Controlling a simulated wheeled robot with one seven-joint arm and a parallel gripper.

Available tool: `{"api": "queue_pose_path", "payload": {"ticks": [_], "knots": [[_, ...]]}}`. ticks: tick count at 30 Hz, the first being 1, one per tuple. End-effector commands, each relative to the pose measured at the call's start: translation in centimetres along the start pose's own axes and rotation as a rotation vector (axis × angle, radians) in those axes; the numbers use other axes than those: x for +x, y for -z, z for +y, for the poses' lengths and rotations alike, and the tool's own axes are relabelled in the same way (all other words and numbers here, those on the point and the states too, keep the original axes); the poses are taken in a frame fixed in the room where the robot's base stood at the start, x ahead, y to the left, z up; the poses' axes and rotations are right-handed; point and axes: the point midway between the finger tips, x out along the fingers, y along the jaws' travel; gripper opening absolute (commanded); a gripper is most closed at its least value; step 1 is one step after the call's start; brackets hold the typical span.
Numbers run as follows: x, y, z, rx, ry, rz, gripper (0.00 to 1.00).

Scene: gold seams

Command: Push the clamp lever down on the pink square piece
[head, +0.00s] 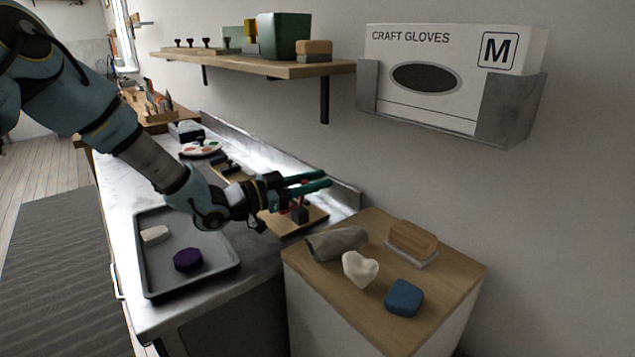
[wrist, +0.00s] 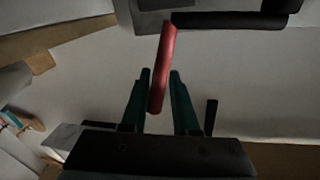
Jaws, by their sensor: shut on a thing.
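My gripper (head: 324,179) reaches over a wooden board (head: 317,219) on the counter, its two teal fingers pointing right. In the wrist view, the gripper (wrist: 160,72) is shut on a red bar, the clamp lever (wrist: 162,80), which lies lengthwise between the fingers and extends beyond their tips to a dark metal part. In the head view, a dark clamp body (head: 299,215) with some red stands on the board beneath my fingers. I cannot make out the pink square piece; the gripper and clamp may hide it.
A grey tray (head: 149,281) with a white piece and a purple piece (head: 188,260) is at left. A wooden-topped cabinet (head: 345,304) in front holds a grey roll, white heart, blue block (head: 404,298) and brush. A shelf (head: 260,66) and glove box (head: 450,75) are on the wall.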

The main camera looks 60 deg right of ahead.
Motion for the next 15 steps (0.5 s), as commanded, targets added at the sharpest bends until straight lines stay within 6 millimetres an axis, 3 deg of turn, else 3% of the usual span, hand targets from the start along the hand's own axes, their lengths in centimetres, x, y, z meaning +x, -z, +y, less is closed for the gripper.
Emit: {"api": "queue_pose_path", "payload": {"ticks": [1, 7, 15], "knots": [[-0.26, 0.09, -0.67, 0.005, 0.012, 0.0, 0.25], [-0.2, 0.07, -0.43, 0.004, 0.007, 0.0, 0.46], [-0.28, 0.02, -0.17, 0.003, 0.002, 0.0, 0.46]]}}
